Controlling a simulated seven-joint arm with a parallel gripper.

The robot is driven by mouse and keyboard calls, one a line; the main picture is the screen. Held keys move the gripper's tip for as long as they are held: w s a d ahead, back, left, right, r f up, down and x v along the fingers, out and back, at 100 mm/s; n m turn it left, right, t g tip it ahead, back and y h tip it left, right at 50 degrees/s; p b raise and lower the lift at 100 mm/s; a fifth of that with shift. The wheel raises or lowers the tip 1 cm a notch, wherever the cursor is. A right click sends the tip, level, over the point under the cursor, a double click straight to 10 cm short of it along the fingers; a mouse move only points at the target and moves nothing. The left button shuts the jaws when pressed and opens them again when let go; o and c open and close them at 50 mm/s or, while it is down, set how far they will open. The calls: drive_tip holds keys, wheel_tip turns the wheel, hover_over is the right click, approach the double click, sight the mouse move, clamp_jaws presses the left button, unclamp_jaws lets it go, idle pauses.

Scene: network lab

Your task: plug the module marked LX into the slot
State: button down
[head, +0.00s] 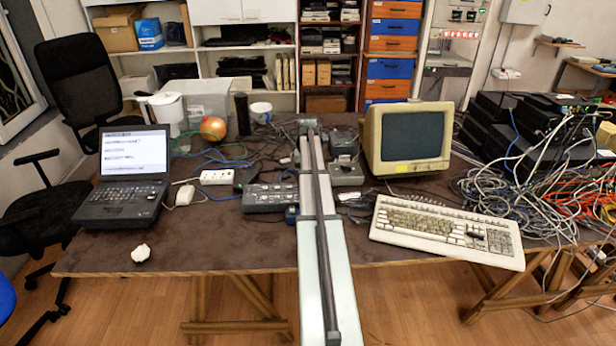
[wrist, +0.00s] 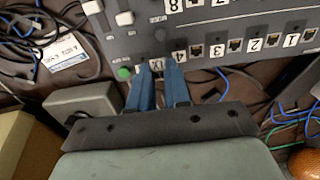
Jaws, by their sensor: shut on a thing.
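The small module marked LX (wrist: 157,66) shows its white label between the blue fingertips in the wrist view. My gripper (wrist: 158,76) is shut on it, right at the edge of a dark panel (wrist: 207,70) with numbered ports. The fingers hide most of the module. The slot itself is not visible, and I cannot tell whether the module is inside it or just in front. In the head view the dark panel (head: 262,198) lies on the table left of my arm, which hides its right end and my fingertips.
A green button (wrist: 123,73) is left of the fingers, and ports 4 to 1 run to the right. A grey box (wrist: 82,103) and loose cables (wrist: 288,112) are close by. An old monitor (head: 410,138) and keyboard (head: 445,230) stand right of my arm.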

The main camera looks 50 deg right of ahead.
drive_tip(key=shift+f, duration=0.15)
drive_tip(key=c, duration=1)
unclamp_jaws()
wheel_tip(320, 180, up, 14)
drive_tip(key=shift+f, duration=0.1)
